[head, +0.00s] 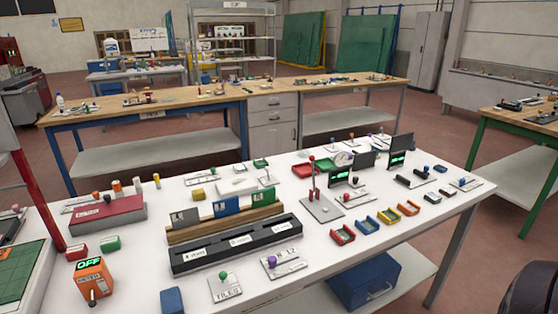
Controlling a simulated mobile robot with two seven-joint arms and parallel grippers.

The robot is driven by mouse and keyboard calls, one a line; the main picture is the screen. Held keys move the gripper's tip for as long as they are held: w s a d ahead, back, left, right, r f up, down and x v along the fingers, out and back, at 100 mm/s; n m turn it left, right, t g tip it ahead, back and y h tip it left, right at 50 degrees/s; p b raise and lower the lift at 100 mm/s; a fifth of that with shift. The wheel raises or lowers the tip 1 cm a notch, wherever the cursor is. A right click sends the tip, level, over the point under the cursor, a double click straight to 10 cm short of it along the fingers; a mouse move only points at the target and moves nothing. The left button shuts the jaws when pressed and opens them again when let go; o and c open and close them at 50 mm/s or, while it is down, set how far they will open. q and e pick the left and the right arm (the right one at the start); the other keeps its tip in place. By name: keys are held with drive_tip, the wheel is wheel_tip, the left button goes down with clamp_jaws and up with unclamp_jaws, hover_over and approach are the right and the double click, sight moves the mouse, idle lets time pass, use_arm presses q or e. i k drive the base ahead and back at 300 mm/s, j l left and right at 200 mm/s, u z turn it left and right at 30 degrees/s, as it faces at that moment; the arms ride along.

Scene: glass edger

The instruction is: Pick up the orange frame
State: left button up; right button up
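The orange frame (408,208) is a small, open, tray-like piece lying on the white table (310,265), right of the middle. Neither of my grippers shows in the head view.
A lever stand (322,206) is left of the row. A long black holder (235,245) and an orange switch box (91,281) are further left. Bare tabletop lies in front of the row.

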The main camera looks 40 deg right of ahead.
sight(409, 208)
drive_tip(key=z, duration=2.25)
drive_tip(key=i+l, duration=0.6)
drive_tip(key=i+l+u, duration=0.15)
drive_tip(key=u, duration=0.3)
drive_tip(key=i+l+u, duration=0.1)
drive_tip(key=l+u, duration=0.3)
drive_tip(key=j, duration=0.1)
